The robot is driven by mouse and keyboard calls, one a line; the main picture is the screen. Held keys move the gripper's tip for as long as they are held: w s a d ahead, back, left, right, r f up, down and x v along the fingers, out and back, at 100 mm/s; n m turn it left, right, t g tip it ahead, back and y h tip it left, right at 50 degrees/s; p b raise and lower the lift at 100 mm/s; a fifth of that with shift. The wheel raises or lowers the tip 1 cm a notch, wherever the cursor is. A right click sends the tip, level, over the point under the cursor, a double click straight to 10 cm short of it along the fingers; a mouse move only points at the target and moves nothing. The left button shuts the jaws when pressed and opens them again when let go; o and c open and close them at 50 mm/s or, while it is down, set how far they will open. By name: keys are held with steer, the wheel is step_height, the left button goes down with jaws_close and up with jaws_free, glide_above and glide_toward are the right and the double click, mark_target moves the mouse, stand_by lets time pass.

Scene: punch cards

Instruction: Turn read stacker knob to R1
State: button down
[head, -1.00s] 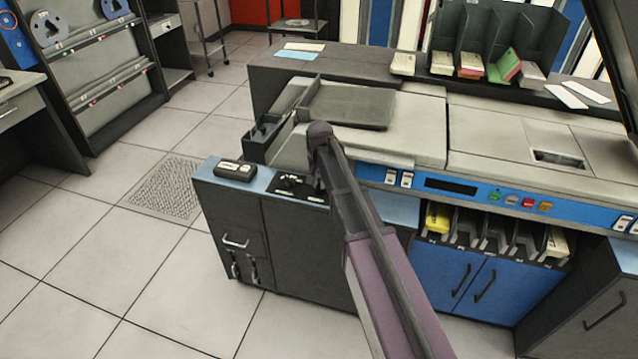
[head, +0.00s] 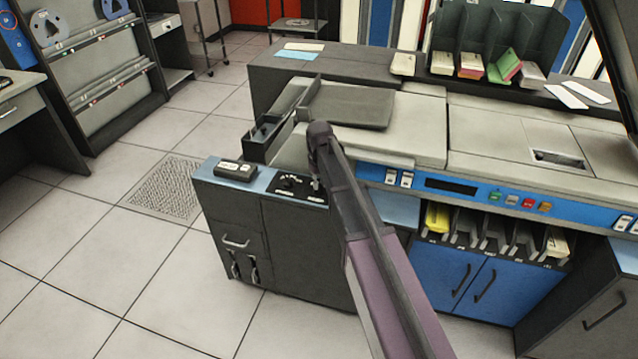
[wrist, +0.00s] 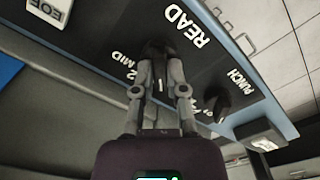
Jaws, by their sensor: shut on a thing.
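The dark read stacker knob (wrist: 156,47) is in the wrist view, beside the white READ label on a black panel (wrist: 105,38). My gripper (wrist: 160,62) is shut on this knob, its two fingers close together. The fingers hide much of the knob, and I cannot tell which position its pointer faces. A "2 MID" label lies to the left of the fingers. A second dark knob (wrist: 218,103) stands to the right, near the PUNCH label. In the head view, my gripper (head: 317,185) reaches down to the panel's right part, partly hidden by my arm.
A blue-topped dark cabinet (head: 232,215) carries the panel. A small black box with white marks (head: 236,169) sits to its left. The card machine (head: 400,130) rises behind and to the right. Open tiled floor lies to the left.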

stand_by(0.4)
steer(key=c, duration=0.7)
jaws_free()
steer(key=shift+m, duration=0.3)
